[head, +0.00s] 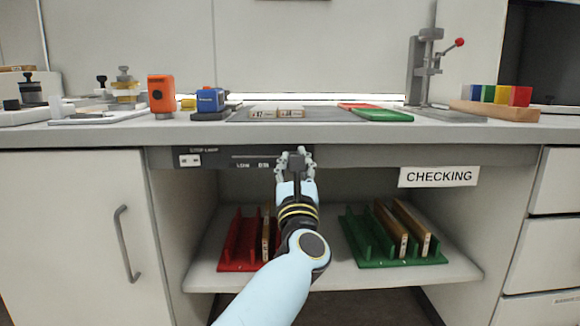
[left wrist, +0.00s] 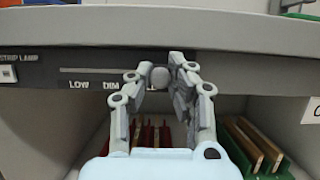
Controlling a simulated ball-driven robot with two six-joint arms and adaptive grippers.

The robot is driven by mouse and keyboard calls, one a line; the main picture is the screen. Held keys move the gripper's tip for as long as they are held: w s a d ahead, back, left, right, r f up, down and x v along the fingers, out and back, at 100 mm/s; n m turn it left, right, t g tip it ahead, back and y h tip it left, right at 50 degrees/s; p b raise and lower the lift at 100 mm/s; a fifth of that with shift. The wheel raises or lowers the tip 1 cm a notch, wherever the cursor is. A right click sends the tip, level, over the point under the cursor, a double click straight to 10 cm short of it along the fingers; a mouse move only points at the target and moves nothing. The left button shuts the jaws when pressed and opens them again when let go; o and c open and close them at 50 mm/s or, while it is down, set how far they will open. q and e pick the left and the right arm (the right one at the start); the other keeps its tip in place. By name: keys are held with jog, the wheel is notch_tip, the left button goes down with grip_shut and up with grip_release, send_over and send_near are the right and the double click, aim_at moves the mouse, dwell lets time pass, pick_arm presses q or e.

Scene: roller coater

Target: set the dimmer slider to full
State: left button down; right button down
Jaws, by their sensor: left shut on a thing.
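The dimmer slider's round grey knob (left wrist: 160,77) sits on the dark strip under the bench top, to the right of the lettering LOW and a partly covered DIM label. Its slot (left wrist: 88,70) runs left from the knob; the part to the right is hidden behind my fingers. My left gripper (head: 294,158) is at this strip in the head view. In the left wrist view its fingers (left wrist: 160,68) stand on either side of the knob and are shut on it. My right gripper is in neither view.
A strip lamp switch (head: 190,160) is left of the slider. A CHECKING sign (head: 438,177) hangs to the right. Below, a red rack (head: 238,245) and a green rack (head: 365,245) hold boards on a shelf. The bench edge (head: 350,135) overhangs the strip.

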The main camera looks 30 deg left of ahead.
pick_arm(q)
jog(key=shift+d, duration=0.1)
jog(key=c, duration=1.2)
grip_release()
jog(key=shift+w+d, duration=0.1)
jog(key=shift+d, duration=0.1)
jog(key=shift+a, duration=0.2)
